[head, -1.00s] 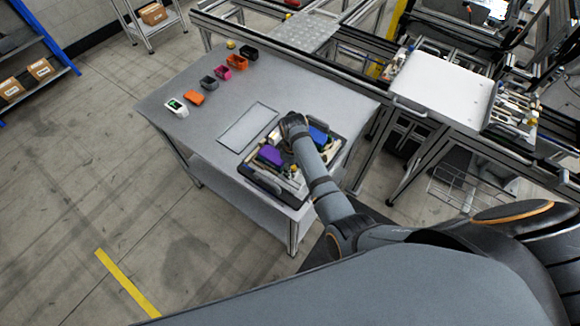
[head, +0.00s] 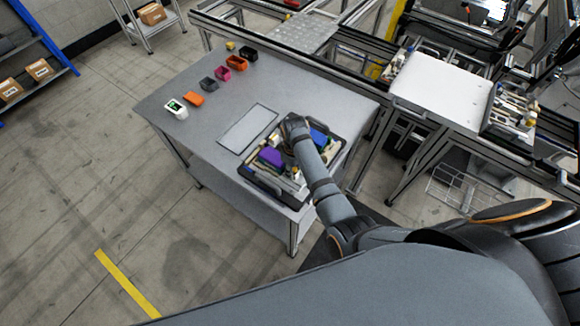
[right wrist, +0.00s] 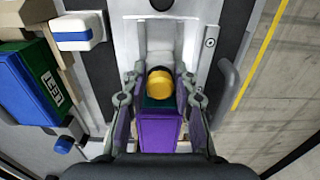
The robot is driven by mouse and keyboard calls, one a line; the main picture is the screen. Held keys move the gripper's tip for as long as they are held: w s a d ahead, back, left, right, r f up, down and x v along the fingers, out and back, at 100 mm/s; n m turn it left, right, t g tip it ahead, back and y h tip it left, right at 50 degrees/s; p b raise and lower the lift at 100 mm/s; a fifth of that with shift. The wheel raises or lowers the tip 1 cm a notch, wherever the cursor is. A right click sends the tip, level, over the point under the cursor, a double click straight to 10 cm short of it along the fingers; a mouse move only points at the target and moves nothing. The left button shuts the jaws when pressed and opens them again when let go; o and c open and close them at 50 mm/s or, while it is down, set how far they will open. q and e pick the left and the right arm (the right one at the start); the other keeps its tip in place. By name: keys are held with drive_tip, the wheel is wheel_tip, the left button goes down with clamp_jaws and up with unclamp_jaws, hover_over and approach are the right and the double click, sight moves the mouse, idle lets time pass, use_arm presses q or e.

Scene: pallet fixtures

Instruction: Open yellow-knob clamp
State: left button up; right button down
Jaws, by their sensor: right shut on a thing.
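The yellow knob (right wrist: 160,82) of the clamp is round and sits in the middle of the right wrist view, just beyond a purple block (right wrist: 158,132). My right gripper (right wrist: 160,92) has a finger on each side of the knob and is shut on it. In the head view the right wrist is over the pallet fixture (head: 262,184) on the table, and its fingers are hidden behind the arm. The purple block also shows there (head: 271,156). My left gripper is not in view.
A blue block (head: 318,136) sits on the same fixture; a blue and green block (right wrist: 30,85) and a blue-and-white part (right wrist: 78,32) stand left of the knob. A grey plate (head: 247,128) lies beside the fixture. Small coloured bins (head: 236,63) line the table's far side.

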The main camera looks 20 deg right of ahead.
drive_tip(key=shift+s+d+r+p, duration=0.1)
drive_tip(key=shift+s+d+p, duration=0.35)
drive_tip(key=shift+s, duration=0.1)
drive_tip(key=shift+s+d, duration=0.3)
drive_tip(key=shift+s, duration=0.1)
drive_tip(key=c, duration=1.2)
unclamp_jaws()
drive_tip(key=shift+w+a, duration=0.1)
drive_tip(key=shift+r, duration=0.6)
wheel_tip(320, 180, up, 7)
drive_tip(key=shift+f, duration=0.15)
